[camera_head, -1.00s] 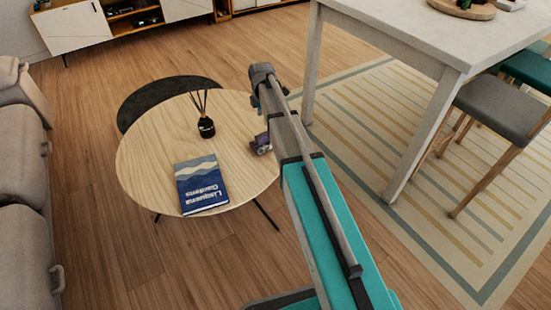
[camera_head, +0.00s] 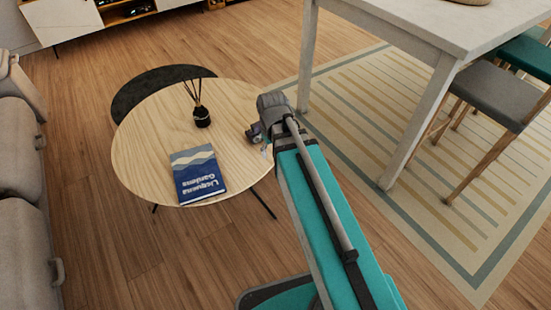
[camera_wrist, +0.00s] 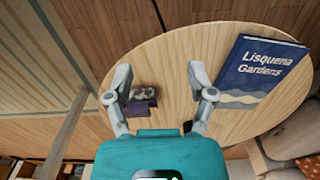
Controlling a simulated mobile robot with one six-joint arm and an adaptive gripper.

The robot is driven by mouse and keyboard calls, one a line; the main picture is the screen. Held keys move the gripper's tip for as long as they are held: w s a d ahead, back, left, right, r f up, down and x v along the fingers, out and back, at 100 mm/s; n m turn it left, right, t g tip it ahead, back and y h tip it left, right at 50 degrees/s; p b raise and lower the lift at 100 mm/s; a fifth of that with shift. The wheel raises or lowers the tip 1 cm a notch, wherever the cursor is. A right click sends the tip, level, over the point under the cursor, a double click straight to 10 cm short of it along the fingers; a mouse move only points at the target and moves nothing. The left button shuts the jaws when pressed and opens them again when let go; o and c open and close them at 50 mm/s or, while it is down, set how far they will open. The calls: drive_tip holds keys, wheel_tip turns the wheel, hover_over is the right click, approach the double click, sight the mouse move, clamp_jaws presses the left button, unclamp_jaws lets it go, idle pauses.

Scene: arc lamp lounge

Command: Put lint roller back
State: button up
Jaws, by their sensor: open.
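A small purple and grey object (camera_wrist: 141,101) lies on the round wooden table. It may be the lint roller, but its shape is too small and foreshortened to be sure. My gripper (camera_wrist: 160,80) is open, its two fingers spread apart above the tabletop. In the wrist view the object shows between the fingers, closer to the left one, and neither finger is closed on it. In the head view my gripper (camera_head: 256,134) is at the table's right edge and mostly hides the object.
The round table (camera_head: 145,150) also bears a blue book (camera_head: 198,175) and a black reed diffuser (camera_head: 202,117). A grey sofa (camera_head: 18,160) stands at the left. A tall white table (camera_head: 400,25) with stools (camera_head: 497,92) stands on a striped rug (camera_head: 380,100) at the right.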

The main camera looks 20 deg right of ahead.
drive_tip(key=s+m, duration=0.3)
drive_tip(key=s, duration=0.1)
drive_tip(key=shift+w+r, duration=0.1)
wheel_tip(320, 180, up, 27)
drive_tip(key=p, duration=2.7)
drive_tip(key=shift+r, duration=0.15)
